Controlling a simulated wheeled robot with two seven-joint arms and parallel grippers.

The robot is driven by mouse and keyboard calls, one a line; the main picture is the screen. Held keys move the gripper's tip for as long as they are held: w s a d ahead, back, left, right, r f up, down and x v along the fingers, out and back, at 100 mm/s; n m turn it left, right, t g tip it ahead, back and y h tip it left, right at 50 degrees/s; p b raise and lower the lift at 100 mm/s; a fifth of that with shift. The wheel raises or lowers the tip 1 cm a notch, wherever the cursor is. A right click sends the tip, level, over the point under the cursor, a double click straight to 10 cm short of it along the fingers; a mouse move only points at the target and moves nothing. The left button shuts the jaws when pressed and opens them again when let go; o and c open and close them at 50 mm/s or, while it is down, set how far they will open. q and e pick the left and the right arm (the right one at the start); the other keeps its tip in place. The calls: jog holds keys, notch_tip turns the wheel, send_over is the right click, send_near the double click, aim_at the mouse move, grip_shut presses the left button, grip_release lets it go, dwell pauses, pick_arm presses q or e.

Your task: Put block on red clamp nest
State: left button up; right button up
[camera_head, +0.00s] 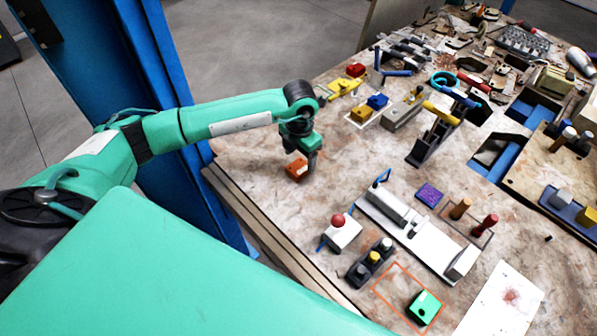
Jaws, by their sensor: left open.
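An orange-red block (296,169) sits on the worn table near its left edge. My left gripper (303,164) points down right at this block. Its fingers are open and partly overlap the block in the picture, so I cannot tell whether they touch it. No nest is clearly labelled. A red block-like part (355,70) stands beside a yellow clamp-like piece (343,87) at the back; I cannot tell whether this is the red clamp nest. My right gripper is out of view.
A dark clamp with a yellow handle (440,115) stands mid-table. A white fixture plate (388,225), a red-ball knob box (341,231) and a green block (424,307) lie nearer. A blue post (130,60) borders the table's left side. The table around the gripper is clear.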

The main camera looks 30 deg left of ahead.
aim_at(299, 166)
pick_arm(q)
notch_tip(299, 166, down, 5)
jog(key=shift+a+r+b, duration=0.15)
jog(key=shift+r+b, duration=0.05)
jog(key=shift+b, duration=0.7)
jog(key=shift+r, duration=0.15)
grip_shut()
